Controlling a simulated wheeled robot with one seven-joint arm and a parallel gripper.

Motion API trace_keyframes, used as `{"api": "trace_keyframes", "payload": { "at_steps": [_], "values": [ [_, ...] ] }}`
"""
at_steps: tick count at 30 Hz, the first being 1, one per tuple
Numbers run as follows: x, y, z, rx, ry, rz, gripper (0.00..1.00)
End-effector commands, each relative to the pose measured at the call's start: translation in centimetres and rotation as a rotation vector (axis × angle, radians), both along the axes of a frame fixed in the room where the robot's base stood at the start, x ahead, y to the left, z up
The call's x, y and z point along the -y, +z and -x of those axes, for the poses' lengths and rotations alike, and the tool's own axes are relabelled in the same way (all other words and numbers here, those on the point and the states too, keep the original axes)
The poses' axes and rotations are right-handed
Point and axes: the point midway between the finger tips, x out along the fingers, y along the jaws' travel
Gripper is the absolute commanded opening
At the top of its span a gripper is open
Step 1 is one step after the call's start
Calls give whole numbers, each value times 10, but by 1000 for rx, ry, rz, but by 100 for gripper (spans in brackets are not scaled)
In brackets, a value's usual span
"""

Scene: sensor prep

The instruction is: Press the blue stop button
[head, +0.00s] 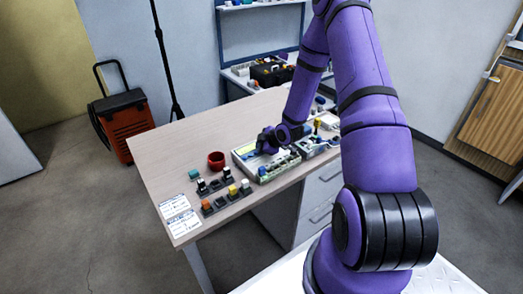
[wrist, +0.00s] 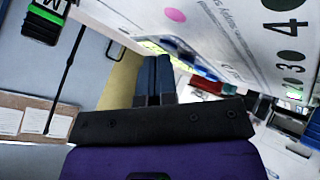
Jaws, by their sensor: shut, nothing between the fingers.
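My gripper (head: 266,146) is over a pale instrument box (head: 240,160) on the table, with its fingers pointing down and left. In the wrist view its two dark fingers (wrist: 153,62) lie side by side, shut, with nothing seen between them. Blue rounded shapes (wrist: 183,47) show on the pale panel just right of the fingertips. I cannot tell for sure which one is the blue stop button, or whether the fingertips touch it. In the head view the gripper hides part of the box top, and the button cannot be made out.
The wooden table (head: 170,147) carries a red cup (head: 216,160), blocks with coloured caps (head: 226,196) and paper sheets (head: 175,212), all left of the box. More small equipment stands right of my gripper. The table's far left is clear. An orange case (head: 126,118) stands on the floor.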

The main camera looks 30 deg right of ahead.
Motion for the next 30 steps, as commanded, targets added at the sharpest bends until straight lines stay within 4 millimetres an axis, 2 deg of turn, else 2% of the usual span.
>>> {"api": "trace_keyframes", "payload": {
  "at_steps": [12,24,30],
  "values": [
    [0,-1,0,0,0,0,0],
    [0,14,0,0,1,1,0],
    [0,15,0,0,1,1,0]
  ]
}}
